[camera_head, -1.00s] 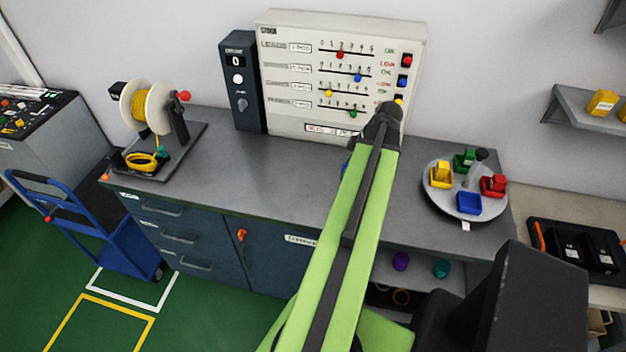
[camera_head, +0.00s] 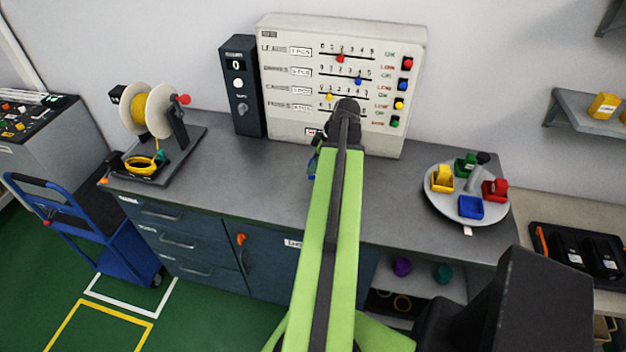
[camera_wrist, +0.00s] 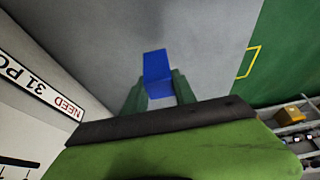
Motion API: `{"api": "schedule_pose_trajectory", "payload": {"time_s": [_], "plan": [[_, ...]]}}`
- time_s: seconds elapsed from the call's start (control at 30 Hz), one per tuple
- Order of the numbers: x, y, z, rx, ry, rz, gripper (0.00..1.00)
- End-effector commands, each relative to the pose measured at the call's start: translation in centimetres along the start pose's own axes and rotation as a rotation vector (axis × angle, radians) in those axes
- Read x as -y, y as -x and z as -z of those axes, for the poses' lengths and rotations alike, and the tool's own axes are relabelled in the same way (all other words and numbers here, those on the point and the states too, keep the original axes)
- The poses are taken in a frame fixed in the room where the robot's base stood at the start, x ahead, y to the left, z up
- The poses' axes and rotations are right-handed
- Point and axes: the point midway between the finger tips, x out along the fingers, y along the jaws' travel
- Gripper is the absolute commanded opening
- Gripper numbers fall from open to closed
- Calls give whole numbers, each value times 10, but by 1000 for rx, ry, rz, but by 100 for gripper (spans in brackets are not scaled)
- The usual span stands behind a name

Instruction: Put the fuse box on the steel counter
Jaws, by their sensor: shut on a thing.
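A blue box (camera_wrist: 157,66), likely the fuse box, is between the two dark green fingers of my gripper (camera_wrist: 159,88) in the wrist view. My gripper is shut on it.
A white slider panel (camera_head: 290,95) and dark control box (camera_head: 241,85) stand at the counter's back. A wire spool stand (camera_head: 160,120) is at the left. A round tray (camera_head: 440,205) with small coloured bins is at the right. The counter between spool and panel is clear.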

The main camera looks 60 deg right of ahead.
Motion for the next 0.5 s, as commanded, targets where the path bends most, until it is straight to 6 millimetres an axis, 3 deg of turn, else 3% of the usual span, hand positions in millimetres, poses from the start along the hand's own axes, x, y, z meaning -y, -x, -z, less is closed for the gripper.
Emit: {"api": "schedule_pose_trajectory", "payload": {"time_s": [0.13, 0.33, 0.5], "plan": [[0, -6, -3, 0, -1, 0, 0], [0, -38, -17, 0, -1, 0, 0], [0, -36, -16, 0, -1, 0, 0]]}}
